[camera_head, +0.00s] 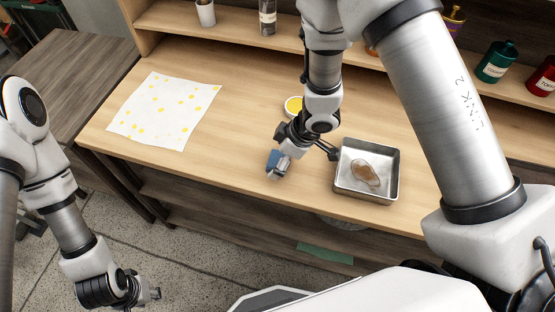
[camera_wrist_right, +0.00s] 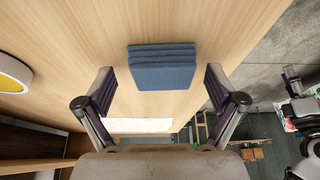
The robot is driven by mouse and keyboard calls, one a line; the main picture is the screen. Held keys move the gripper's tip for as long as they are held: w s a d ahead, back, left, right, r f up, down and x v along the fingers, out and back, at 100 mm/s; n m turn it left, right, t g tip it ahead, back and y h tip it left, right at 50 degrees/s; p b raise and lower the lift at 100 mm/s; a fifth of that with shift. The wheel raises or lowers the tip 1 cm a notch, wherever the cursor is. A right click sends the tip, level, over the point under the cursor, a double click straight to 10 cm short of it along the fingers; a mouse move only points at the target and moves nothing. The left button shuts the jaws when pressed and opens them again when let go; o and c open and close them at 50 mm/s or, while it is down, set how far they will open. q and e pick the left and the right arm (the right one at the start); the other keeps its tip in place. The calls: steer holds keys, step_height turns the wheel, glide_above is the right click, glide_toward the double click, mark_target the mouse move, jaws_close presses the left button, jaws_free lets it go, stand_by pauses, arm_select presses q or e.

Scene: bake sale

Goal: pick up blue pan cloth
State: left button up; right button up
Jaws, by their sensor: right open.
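The blue pan cloth (camera_wrist_right: 162,68) is a folded stack lying on the wooden counter. It shows in the right wrist view ahead of the fingers, centred between them. In the head view only a small part of the blue cloth (camera_head: 273,160) shows, partly hidden by my right gripper. My right gripper (camera_wrist_right: 160,90) is open and empty, its two fingers spread wider than the cloth. In the head view the right gripper (camera_head: 304,158) is low over the counter, beside the cloth. My left gripper (camera_head: 146,289) hangs low over the floor, away from the counter; its jaws are too small to judge.
A metal pan (camera_head: 393,186) with a brown item (camera_head: 365,172) stands just right of my right gripper. A round yellow-topped thing (camera_head: 293,106) is behind it. A white yellow-dotted cloth (camera_head: 150,105) lies at left. Jars stand on the back shelf. The counter between dotted cloth and gripper is clear.

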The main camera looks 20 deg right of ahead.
steer(key=shift+s+r, duration=0.1)
steer(key=shift+s, duration=0.05)
steer(key=shift+c, duration=1)
steer(key=shift+s, duration=0.1)
steer(key=c, duration=0.8)
step_height(320, 180, up, 10)
steer(key=p, duration=0.4)
steer(key=shift+c, duration=0.5)
